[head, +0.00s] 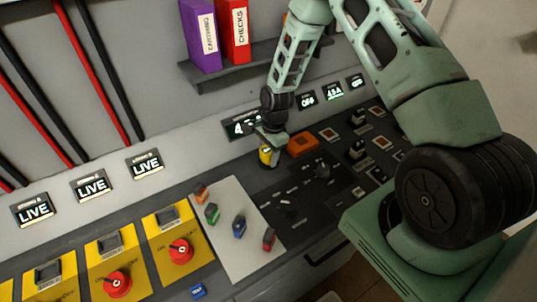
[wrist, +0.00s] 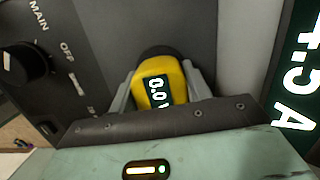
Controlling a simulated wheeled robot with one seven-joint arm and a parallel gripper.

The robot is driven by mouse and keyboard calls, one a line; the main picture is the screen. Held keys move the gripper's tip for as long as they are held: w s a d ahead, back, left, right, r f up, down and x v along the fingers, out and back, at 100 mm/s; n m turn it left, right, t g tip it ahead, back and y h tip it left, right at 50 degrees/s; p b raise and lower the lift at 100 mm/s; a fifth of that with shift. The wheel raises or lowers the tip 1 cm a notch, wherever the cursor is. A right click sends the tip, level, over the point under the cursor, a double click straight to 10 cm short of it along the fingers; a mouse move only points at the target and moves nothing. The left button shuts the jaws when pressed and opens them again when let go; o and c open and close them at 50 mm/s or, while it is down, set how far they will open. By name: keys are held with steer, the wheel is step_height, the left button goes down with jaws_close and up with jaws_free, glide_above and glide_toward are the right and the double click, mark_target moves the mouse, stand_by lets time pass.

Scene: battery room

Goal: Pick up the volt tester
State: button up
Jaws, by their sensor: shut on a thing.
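The volt tester (wrist: 158,83) is a yellow, rounded device with a dark display reading about 0.0. In the wrist view it sits between the two grey fingers of my gripper (wrist: 160,95), which are shut on its sides. In the head view the volt tester (head: 265,154) is a small yellow shape below my gripper (head: 268,143), at the back of the dark control panel near the wall. Its lower part is hard to see, so I cannot tell whether it touches the panel.
An orange box (head: 302,144) is just right of the volt tester. A white sheet (head: 222,255) with several small coloured pieces lies in front. Yellow switch plates with red knobs (head: 181,250) are at left. A shelf (head: 235,72) with purple and red binders is above.

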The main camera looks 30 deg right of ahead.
mark_target(268, 149)
step_height(268, 149, up, 10)
steer(key=b, duration=0.3)
stand_by(0.3)
